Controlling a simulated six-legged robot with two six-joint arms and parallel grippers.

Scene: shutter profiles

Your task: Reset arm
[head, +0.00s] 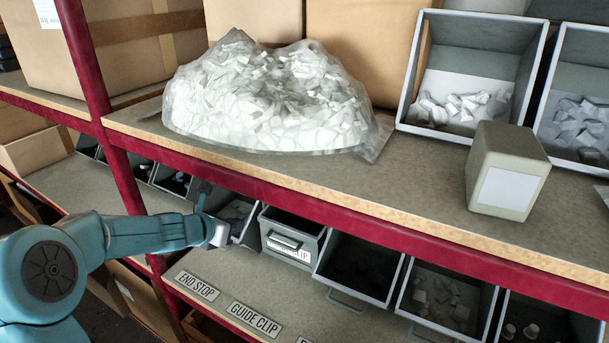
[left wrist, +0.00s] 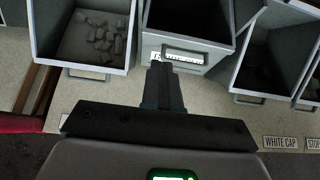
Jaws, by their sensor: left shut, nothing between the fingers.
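My left arm (head: 140,237) comes in from the left in the head view and reaches to the lower shelf's row of bins. My left gripper (head: 203,198) is at its end, small and partly dark against the bins. In the left wrist view my left gripper (left wrist: 161,70) has its two fingers together with nothing between them. Its tips overlap the front of a grey bin (left wrist: 190,42) by its label and handle; I cannot tell whether they touch it. My right gripper is in neither view.
A bag of white pieces (head: 265,105), a beige box (head: 507,170) and grey bins (head: 405,108) stand on the upper shelf. A red shelf edge (head: 330,212) runs above the lower bins. A red post (head: 85,60) stands at the left. The lower shelf's labelled front strip is clear.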

